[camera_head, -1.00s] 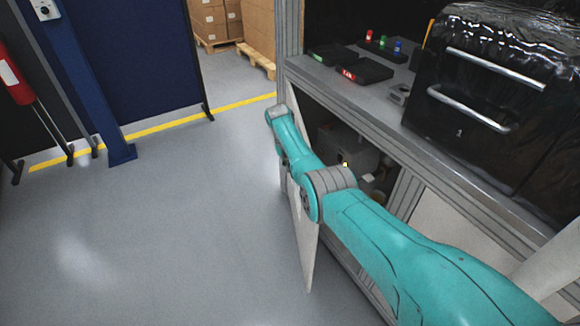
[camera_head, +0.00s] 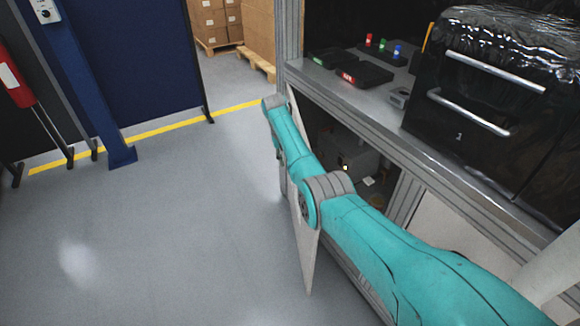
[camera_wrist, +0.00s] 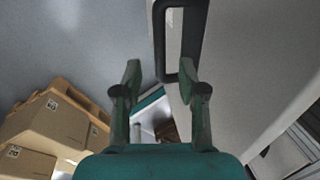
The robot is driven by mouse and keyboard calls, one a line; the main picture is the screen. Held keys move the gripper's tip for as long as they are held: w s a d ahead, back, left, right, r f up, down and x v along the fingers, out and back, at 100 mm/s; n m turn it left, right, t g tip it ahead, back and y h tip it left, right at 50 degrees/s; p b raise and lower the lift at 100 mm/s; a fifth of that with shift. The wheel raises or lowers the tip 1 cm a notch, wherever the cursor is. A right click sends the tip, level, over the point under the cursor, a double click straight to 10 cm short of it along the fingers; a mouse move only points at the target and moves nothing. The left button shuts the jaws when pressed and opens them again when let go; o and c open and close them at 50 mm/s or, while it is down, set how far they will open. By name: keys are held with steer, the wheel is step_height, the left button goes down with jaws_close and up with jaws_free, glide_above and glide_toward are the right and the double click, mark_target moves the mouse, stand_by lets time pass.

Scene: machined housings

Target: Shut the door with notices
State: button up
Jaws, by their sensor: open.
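The door (camera_head: 308,262) is a thin pale panel standing open, swung out from the cabinet's lower opening; my arm covers much of it in the head view. In the wrist view the pale door (camera_wrist: 245,75) fills the right side and carries a black loop handle (camera_wrist: 159,45). No notices can be made out on it. My gripper (camera_wrist: 160,78) is open, its two green fingers apart, with the handle's near end appearing between them. I cannot tell whether the fingers touch it. In the head view the fingers are hidden behind my arm and the door.
Behind the door, the lower opening holds a grey box (camera_head: 348,158). The worktop (camera_head: 392,98) above carries dark trays and a black-wrapped cabinet (camera_head: 490,100). Cardboard boxes (camera_head: 214,22) stand on pallets at the back. The grey floor (camera_head: 170,230) left of the door is clear.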

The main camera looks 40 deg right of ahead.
step_height(320, 180, up, 7)
steer(key=a, duration=0.1)
steer(key=shift+w, duration=0.35)
